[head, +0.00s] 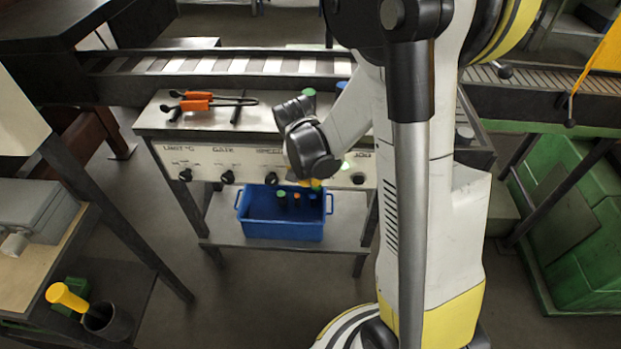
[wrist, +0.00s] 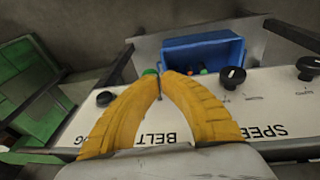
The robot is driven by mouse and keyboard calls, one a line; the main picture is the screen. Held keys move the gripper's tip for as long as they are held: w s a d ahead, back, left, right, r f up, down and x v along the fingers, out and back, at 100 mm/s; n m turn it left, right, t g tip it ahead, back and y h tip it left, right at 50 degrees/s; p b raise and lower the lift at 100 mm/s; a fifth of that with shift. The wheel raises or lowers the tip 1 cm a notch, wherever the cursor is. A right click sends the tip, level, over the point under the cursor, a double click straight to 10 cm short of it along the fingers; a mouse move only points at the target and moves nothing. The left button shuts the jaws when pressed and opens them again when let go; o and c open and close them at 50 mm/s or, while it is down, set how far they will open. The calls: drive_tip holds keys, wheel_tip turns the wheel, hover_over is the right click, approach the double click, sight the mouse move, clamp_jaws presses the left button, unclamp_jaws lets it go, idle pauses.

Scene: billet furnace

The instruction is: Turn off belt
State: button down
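The white control panel (head: 215,152) has a front face with dark knobs and printed labels. In the wrist view the BELT label (wrist: 158,138) reads upside down between my fingers. My gripper (wrist: 161,76) has two yellow fingers arched inward, their tips close together over the panel at BELT, with nothing seen held. A small green piece (wrist: 150,72) shows beside the left fingertip; I cannot tell whether it belongs to the belt control. A tiny dark spot shows on the panel between the fingers. In the head view my gripper (head: 310,182) is mostly hidden by my wrist at the panel front.
A blue bin (head: 283,228) with several colour-capped pieces stands below the panel. Knobs sit either side of BELT, one nearby under SPEED (wrist: 233,77). Orange-handled tongs (head: 205,101) lie on the panel top. The conveyor (head: 215,65) runs behind. A green crate (head: 575,210) is at right.

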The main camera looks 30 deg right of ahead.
drive_tip(key=shift+s+a+f+b, duration=0.1)
drive_tip(key=shift+s+f+b, duration=0.05)
drive_tip(key=shift+f+b, duration=0.45)
drive_tip(key=shift+s+a+f+b, duration=0.15)
drive_tip(key=shift+s+f+b, duration=0.05)
drive_tip(key=shift+f+b, duration=0.45)
drive_tip(key=shift+s+a+f+b, duration=0.15)
drive_tip(key=shift+f+b, duration=0.3)
drive_tip(key=shift+f, duration=0.25)
